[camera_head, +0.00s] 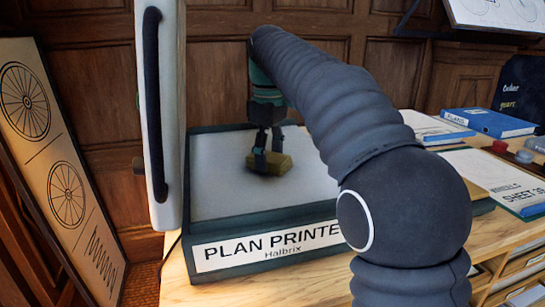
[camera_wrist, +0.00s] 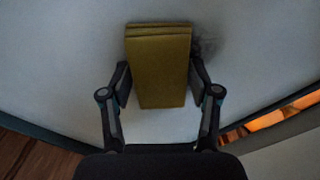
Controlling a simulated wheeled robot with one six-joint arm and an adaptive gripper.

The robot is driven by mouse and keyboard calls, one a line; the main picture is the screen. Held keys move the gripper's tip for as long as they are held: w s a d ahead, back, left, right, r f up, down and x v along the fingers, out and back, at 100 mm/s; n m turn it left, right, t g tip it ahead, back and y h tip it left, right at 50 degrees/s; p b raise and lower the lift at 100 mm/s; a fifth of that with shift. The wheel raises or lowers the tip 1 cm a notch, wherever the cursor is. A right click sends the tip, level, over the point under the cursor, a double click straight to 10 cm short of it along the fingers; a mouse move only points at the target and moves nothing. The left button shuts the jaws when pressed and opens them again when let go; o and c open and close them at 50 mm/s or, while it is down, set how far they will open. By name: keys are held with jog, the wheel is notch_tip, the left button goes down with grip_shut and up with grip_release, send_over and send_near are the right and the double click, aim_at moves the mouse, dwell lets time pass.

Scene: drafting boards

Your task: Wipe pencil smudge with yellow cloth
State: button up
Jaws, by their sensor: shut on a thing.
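A folded yellow cloth (camera_head: 277,163) is on or just above the pale bed of the plan printer (camera_head: 218,187). My gripper (camera_head: 268,158) points down and is shut on the cloth. In the wrist view the fingers (camera_wrist: 160,88) hold the cloth (camera_wrist: 158,60) by its two sides. A dark grey pencil smudge (camera_wrist: 207,47) shows on the pale surface just right of the cloth's upper part. The cloth may hide part of it. In the head view a dark patch (camera_head: 256,172) lies by the cloth's left edge; whether it is smudge or shadow I cannot tell.
The printer's raised lid (camera_head: 158,110), with a dark handle, stands at the left of the bed. The bed has a dark raised rim (camera_head: 220,229). A blue book (camera_head: 488,122) and sheets lie on the right. A framed wheel drawing (camera_head: 60,180) leans at far left.

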jog(key=shift+w+a, duration=0.25)
jog(key=shift+w, duration=0.7)
jog(key=shift+w+a, duration=0.3)
jog(key=shift+w, duration=0.65)
jog(key=shift+w+a, duration=0.25)
jog(key=shift+w, duration=0.7)
jog(key=shift+s+a+f, duration=0.1)
jog(key=shift+s+a, duration=0.1)
jog(key=shift+a, duration=0.5)
jog(key=shift+s+d+f+b, duration=0.1)
jog(key=shift+s+d+b, duration=0.1)
jog(key=shift+s+b, duration=0.65)
jog(key=shift+s+d+r+b, duration=0.1)
jog(key=shift+s+d+b, duration=0.25)
jog(key=shift+s, duration=0.65)
jog(key=shift+s+d+r+b, duration=0.15)
jog(key=shift+s+b, duration=0.25)
jog(key=shift+s, duration=0.65)
jog(key=shift+s+d+r+b, duration=0.1)
jog(key=shift+s+d+b, duration=0.3)
jog(key=shift+s, duration=0.6)
